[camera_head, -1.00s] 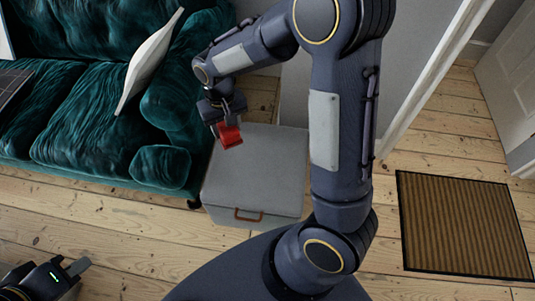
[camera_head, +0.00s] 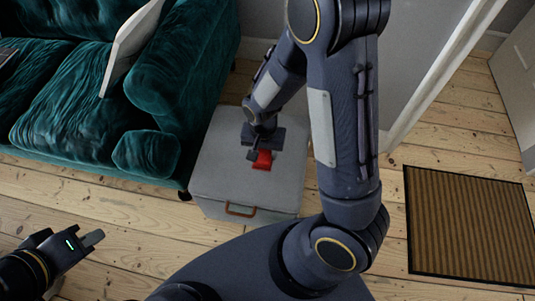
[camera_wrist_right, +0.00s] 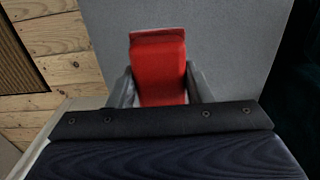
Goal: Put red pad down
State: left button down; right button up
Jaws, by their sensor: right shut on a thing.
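The red pad (camera_head: 263,160) is at the top of the grey box (camera_head: 213,185). My right gripper (camera_head: 258,156) is shut on the pad, pointing down over the box. In the right wrist view the red pad (camera_wrist_right: 160,68) sits between the two dark fingers, with the grey box top (camera_wrist_right: 225,50) behind it. I cannot tell whether the pad touches the box top. My left gripper (camera_head: 88,246) is at the lower left over the floor, away from the box. It looks empty, and its fingers are only partly visible.
A green velvet sofa (camera_head: 95,100) with a pale cushion (camera_head: 128,42) stands left of the box. A brown ribbed mat (camera_head: 468,225) lies on the floorboards at the right. A white door frame (camera_head: 440,70) stands behind it. The floor in front of the box is clear.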

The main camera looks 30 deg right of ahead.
jog(key=w+d+f, duration=0.1)
jog(key=f, duration=0.1)
jog(key=w+d+f+b, duration=0.1)
jog(key=f, duration=0.1)
jog(key=w+d+f+b, duration=0.1)
jog(key=shift+w+d+f, duration=0.2)
jog(key=shift+w+f, duration=0.1)
jog(key=shift+f, duration=0.1)
jog(key=shift+w+d+f+b, duration=0.1)
jog(key=shift+f+b, duration=0.95)
jog(key=shift+f, duration=0.55)
jog(key=shift+f, duration=0.2)
jog(key=o, duration=1)
jog(key=shift+c, duration=0.2)
